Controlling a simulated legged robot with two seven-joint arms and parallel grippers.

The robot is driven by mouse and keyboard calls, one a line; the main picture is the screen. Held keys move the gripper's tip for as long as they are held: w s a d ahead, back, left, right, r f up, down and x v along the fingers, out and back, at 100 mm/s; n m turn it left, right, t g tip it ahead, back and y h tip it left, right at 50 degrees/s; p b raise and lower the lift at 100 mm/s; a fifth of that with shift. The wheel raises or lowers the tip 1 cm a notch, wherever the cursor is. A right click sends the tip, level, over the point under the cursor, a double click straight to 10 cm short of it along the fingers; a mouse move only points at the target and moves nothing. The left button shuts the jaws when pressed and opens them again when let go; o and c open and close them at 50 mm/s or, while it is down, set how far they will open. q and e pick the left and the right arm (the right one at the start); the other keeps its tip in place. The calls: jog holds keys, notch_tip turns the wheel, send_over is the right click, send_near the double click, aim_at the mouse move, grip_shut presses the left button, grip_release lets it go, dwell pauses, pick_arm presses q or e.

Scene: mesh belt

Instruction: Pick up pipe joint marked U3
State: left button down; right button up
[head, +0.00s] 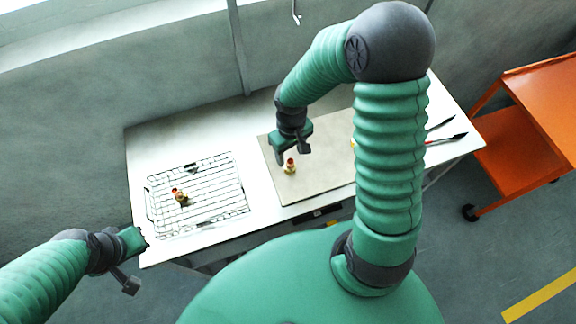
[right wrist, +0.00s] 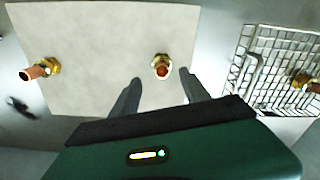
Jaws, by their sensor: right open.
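A brass pipe joint with a reddish end (head: 290,167) stands on the beige mat (head: 312,185). In the right wrist view this joint (right wrist: 161,68) shows just beyond and between the fingertips. My right gripper (head: 291,156) is open and empty close above it; its fingers (right wrist: 161,80) are apart. A second joint (right wrist: 40,69) lies at the mat's left in the wrist view; in the head view my arm mostly hides it. A third joint (head: 180,197) is on the wire mesh (head: 215,212). No U3 marking is legible. My left gripper (head: 137,261) is open and empty off the table's left front corner.
The white table (head: 262,113) stands by a grey wall. Dark-tipped tools with red handles (head: 445,138) lie at its right end. An orange cart (head: 520,150) stands to the right. The strip between mesh and mat is clear.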

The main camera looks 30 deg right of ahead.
aim_at(291, 161)
jog(key=f, duration=0.2)
jog(key=s+f, duration=0.1)
jog(key=f, duration=0.1)
jog(key=shift+d+f, duration=0.15)
jog(key=shift+f, duration=0.4)
jog(key=shift+w+a, duration=0.15)
jog(key=shift+a, duration=0.55)
jog(key=c, duration=0.3)
jog(key=shift+d, duration=0.4)
grip_shut()
